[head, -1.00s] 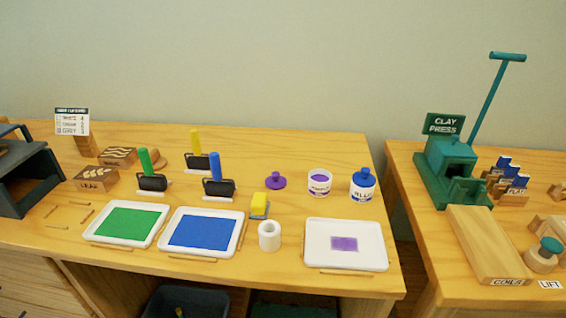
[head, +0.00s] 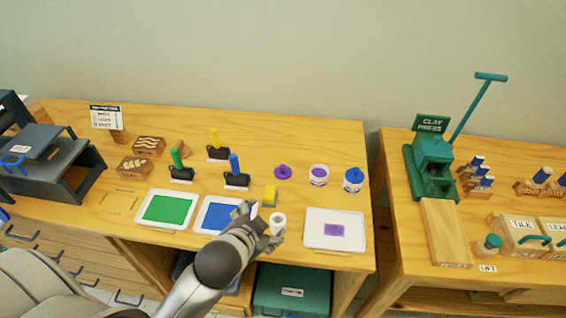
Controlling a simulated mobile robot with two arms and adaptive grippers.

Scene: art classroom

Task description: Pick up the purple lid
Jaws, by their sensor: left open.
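The purple lid (head: 283,172) lies on the wooden table, a small disc with a knob, just left of the open purple paint jar (head: 319,175). The lid is farther back than the gripper, and the two are apart. My right gripper is not in view.
The blue jar (head: 353,180) stands right of the purple jar. A white tray (head: 335,242) with a purple patch is at the right. Rollers (head: 236,178) stand left of the lid.

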